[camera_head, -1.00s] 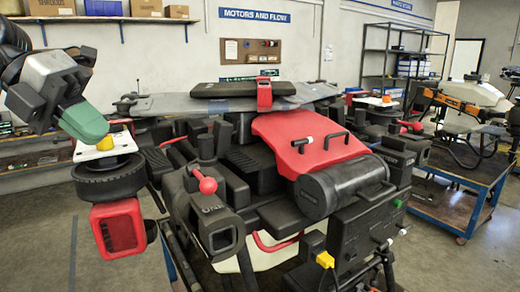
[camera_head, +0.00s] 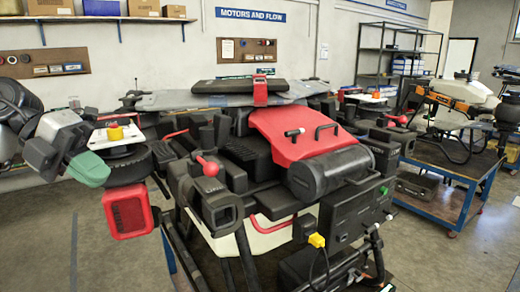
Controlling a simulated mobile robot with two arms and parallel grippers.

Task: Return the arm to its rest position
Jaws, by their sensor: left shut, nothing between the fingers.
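My left gripper (camera_head: 84,168) is at the left edge of the head view, with green fingertips pressed together and nothing between them. It is apart from the drone, just left of a black round motor part (camera_head: 122,165) with a white plate and a yellow knob (camera_head: 115,132) on top. The large black and red spray drone (camera_head: 310,135) fills the middle of the view on a stand. My right gripper is not in view.
A red box-shaped part (camera_head: 128,211) hangs below the motor, close to my left gripper. A blue cart (camera_head: 432,210) with an orange and white drone (camera_head: 458,105) stands at the right. Bare floor (camera_head: 50,245) lies at the lower left.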

